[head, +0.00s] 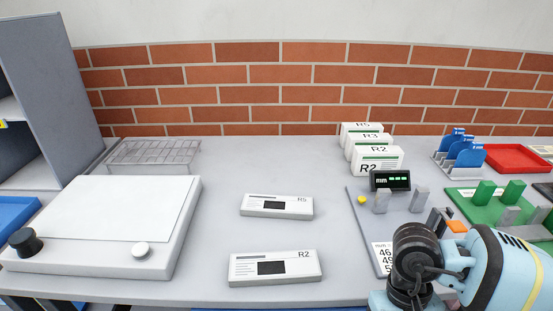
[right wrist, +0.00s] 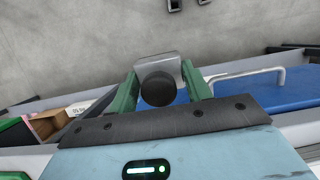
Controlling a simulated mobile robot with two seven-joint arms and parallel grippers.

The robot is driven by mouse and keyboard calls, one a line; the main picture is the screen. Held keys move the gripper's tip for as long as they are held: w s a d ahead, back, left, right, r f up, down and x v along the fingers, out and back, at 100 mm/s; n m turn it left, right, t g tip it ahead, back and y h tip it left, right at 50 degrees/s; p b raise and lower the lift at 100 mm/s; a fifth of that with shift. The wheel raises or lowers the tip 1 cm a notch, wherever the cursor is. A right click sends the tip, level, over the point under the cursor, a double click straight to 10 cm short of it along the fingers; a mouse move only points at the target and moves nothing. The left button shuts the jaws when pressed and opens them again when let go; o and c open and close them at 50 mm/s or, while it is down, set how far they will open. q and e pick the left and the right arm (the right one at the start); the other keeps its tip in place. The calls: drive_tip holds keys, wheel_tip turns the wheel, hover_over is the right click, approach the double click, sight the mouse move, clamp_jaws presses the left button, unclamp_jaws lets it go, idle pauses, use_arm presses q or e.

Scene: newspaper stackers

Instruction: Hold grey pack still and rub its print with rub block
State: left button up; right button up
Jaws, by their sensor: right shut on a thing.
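Two pale packs with dark printed panels lie flat on the table: the R5 pack (head: 290,211) farther back and the R2 pack (head: 300,277) near the front edge. Both look light grey-white, so I cannot tell which is called grey. In the right wrist view, my right gripper (right wrist: 160,84) has its green fingers on either side of a grey block with a round black knob (right wrist: 158,89), which looks like the rub block, and is shut on it. Floor shows beyond it. In the head view only my right arm shows; its gripper is not visible. My left gripper is not in view.
A white flat-topped unit (head: 178,255) with knobs stands left, a wire rack (head: 190,147) behind it. Upright packs (head: 389,160) stand back right, behind a grey board (head: 372,230) with a display and posts. A green fixture (head: 462,190) and red tray (head: 518,151) lie farther right.

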drive_tip(key=shift+r, duration=0.1)
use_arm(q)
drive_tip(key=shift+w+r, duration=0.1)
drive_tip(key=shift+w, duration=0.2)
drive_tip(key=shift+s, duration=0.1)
